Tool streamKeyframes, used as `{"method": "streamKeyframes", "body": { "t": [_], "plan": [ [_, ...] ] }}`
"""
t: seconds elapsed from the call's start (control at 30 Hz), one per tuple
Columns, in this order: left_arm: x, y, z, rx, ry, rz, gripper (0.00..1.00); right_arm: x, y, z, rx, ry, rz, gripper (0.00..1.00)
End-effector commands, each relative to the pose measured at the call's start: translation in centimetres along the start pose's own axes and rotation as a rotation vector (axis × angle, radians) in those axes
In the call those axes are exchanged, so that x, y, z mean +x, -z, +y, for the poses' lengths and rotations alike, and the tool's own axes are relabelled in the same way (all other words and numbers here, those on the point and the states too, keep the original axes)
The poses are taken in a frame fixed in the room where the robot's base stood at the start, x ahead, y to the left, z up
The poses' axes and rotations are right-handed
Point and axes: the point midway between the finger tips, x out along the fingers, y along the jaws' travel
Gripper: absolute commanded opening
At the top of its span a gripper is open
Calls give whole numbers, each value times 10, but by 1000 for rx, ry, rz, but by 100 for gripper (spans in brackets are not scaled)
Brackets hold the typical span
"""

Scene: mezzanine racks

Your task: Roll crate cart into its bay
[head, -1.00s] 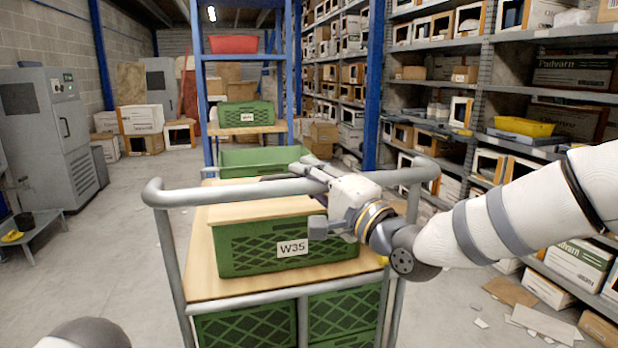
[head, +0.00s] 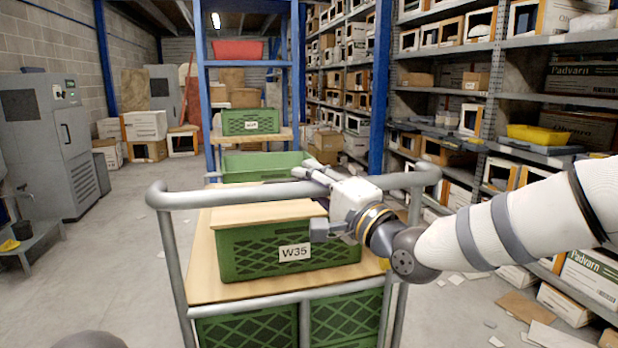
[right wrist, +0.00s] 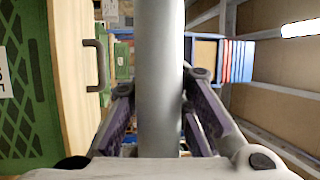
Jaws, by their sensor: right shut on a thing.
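The crate cart has a grey tubular handle (head: 230,196) and a wooden deck (head: 203,287). A green crate marked W35 (head: 250,252) with a wooden lid sits on the deck, and more green crates (head: 248,330) sit below it. My right gripper (head: 318,172) is shut on the top bar of the handle. In the right wrist view the grey bar (right wrist: 158,80) passes between both fingers. The fingertips are partly hidden behind the bar. My left gripper is not in view.
A blue-framed rack (head: 207,110) stands straight ahead, holding green crates (head: 250,121) and a red bin (head: 237,50). Grey shelving (head: 490,95) lines the right side. A grey cabinet (head: 50,140) and low stand (head: 35,240) are at left. The left floor is largely clear; cardboard scraps (head: 525,308) lie at right.

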Motion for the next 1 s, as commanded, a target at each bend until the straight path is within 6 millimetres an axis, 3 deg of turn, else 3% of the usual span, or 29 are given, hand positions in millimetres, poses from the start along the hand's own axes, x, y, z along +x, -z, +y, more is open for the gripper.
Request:
{"method": "streamKeyframes", "body": {
  "t": [0.03,0.73,0.77,0.87,0.9,1.0],
  "plan": [
    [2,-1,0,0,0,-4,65,-4,-3,20,4,-38,-7,0],
    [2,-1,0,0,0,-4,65,-4,-3,20,4,-38,-8,0],
    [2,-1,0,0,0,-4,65,-4,-3,20,4,-38,-8,15],
    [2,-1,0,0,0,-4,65,-4,-3,19,5,-38,-8,38],
    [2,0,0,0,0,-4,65,-4,-3,18,5,-37,-8,43],
    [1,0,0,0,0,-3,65,-3,-3,16,4,-32,-7,43]
  ]
}}
